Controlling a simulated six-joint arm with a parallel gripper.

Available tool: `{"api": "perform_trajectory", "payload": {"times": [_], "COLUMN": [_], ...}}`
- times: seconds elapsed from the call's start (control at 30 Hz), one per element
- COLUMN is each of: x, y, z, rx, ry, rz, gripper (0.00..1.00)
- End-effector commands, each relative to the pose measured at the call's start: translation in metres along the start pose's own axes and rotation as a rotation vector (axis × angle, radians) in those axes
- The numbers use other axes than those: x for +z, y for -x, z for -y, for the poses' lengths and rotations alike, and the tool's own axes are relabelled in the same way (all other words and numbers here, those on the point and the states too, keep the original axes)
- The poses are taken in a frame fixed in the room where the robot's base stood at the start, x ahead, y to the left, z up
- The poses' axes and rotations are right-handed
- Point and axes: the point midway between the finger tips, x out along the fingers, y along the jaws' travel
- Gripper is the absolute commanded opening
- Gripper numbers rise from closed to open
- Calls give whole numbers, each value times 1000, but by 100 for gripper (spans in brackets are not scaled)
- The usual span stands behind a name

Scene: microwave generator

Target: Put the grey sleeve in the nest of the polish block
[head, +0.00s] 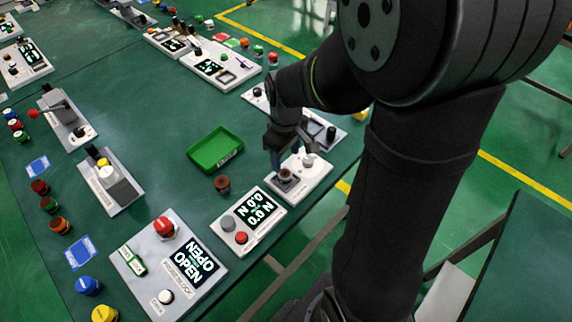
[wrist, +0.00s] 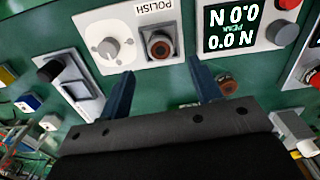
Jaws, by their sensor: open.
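The polish block (head: 316,178) is a white plate near the table's front edge; it also shows in the wrist view (wrist: 130,14), with a grey knob (wrist: 108,47) on its left. Its square nest (wrist: 149,36) is on its right. A round piece (wrist: 160,47) with a dark rim and orange-brown middle sits in the nest. I cannot tell whether this is the grey sleeve; no other clearly grey sleeve shows. My gripper (wrist: 162,72) is open, fingers apart, its tips just short of the nest in the wrist view. In the head view my gripper (head: 286,166) is low over the block.
A brown ring-like piece (head: 222,184) stands on the table left of the block. A gauge with a lit display (head: 240,236) is close in front. A green tray (head: 193,153) lies behind to the left. A plate with a black knob (head: 340,127) is behind the block.

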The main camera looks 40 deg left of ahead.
Motion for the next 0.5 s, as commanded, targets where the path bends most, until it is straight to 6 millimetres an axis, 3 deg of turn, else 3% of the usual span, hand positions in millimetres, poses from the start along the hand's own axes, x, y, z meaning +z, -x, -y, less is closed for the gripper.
{"api": "perform_trajectory", "payload": {"times": [0.2, 0.5], "x": [-1, 0], "y": [37, 50], "z": [0, 0], "rx": [2, 0], "ry": [0, 0], "rz": [-3, 1], "gripper": [59, 59]}}
